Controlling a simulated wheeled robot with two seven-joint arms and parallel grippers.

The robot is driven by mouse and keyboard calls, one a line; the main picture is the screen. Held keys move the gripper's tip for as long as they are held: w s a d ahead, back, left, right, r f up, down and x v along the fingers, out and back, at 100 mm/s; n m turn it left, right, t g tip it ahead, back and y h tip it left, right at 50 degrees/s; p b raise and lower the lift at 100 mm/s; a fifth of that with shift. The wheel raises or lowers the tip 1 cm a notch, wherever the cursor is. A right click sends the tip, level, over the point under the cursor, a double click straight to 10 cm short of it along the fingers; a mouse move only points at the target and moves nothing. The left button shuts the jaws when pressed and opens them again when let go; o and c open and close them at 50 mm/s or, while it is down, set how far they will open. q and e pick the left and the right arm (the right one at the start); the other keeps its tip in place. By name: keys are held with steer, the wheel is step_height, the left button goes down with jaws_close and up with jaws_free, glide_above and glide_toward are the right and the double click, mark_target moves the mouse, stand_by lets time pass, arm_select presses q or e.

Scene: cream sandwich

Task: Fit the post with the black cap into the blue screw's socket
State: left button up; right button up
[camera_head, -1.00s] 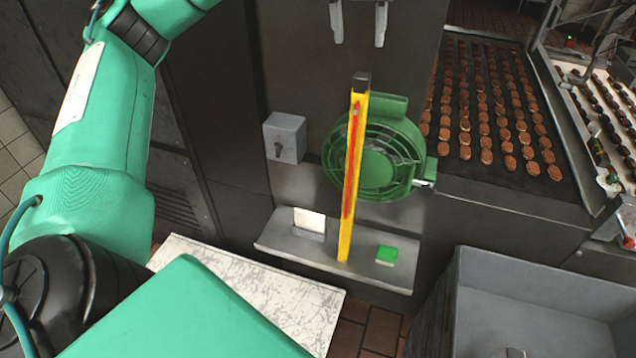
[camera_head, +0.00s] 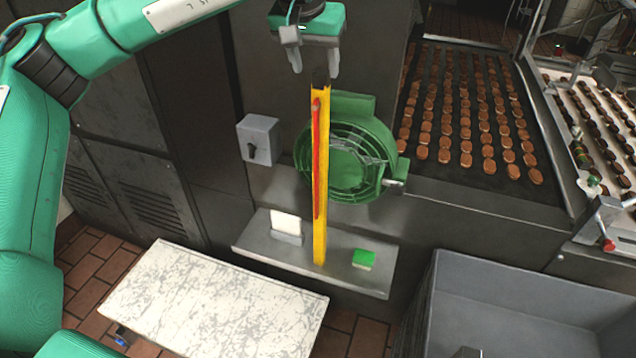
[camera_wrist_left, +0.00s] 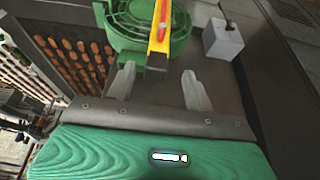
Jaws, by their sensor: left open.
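The post (camera_head: 320,180) is yellow with a red strip and a black cap (camera_head: 320,77) on top. It stands upright on the steel ledge, in front of a green fan housing. My left gripper (camera_head: 315,72) is open and empty, its fingers pointing down right at the cap. In the left wrist view the post (camera_wrist_left: 160,46) shows beyond and between the spread fingers (camera_wrist_left: 158,72). A small blue part (camera_head: 120,341) shows by the near left edge of the white table; I cannot tell whether it is the screw, and no socket can be made out.
A grey switch box (camera_head: 258,138) is left of the post. The white table (camera_head: 210,300) is bare. A grey bin (camera_head: 530,300) stands at right.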

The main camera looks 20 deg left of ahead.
mark_target(322, 85)
arm_select(q)
steer(key=shift+w+d+f, duration=0.1)
steer(key=shift+w+f, duration=0.15)
steer(key=shift+f, duration=0.4)
steer(key=shift+w+f+p, duration=0.1)
steer(key=shift+f+p, duration=0.05)
steer(key=shift+p, duration=0.15)
steer(key=p+x, duration=0.1)
steer(key=x, duration=0.1)
steer(key=p+x, duration=0.1)
steer(key=x, duration=0.1)
steer(key=shift+w+d+r+p, duration=0.1)
steer(key=shift+w+r+p, duration=0.1)
steer(key=shift+w+p, duration=0.15)
steer(key=shift+w+f, duration=0.15)
steer(key=shift+f, duration=0.35)
steer(key=c, duration=0.7)
jaws_close()
arm_select(e)
steer(key=r, duration=0.3)
steer(key=shift+w+d+r, duration=0.35)
steer(key=shift+w+r, duration=0.05)
steer(key=shift+d, duration=0.35)
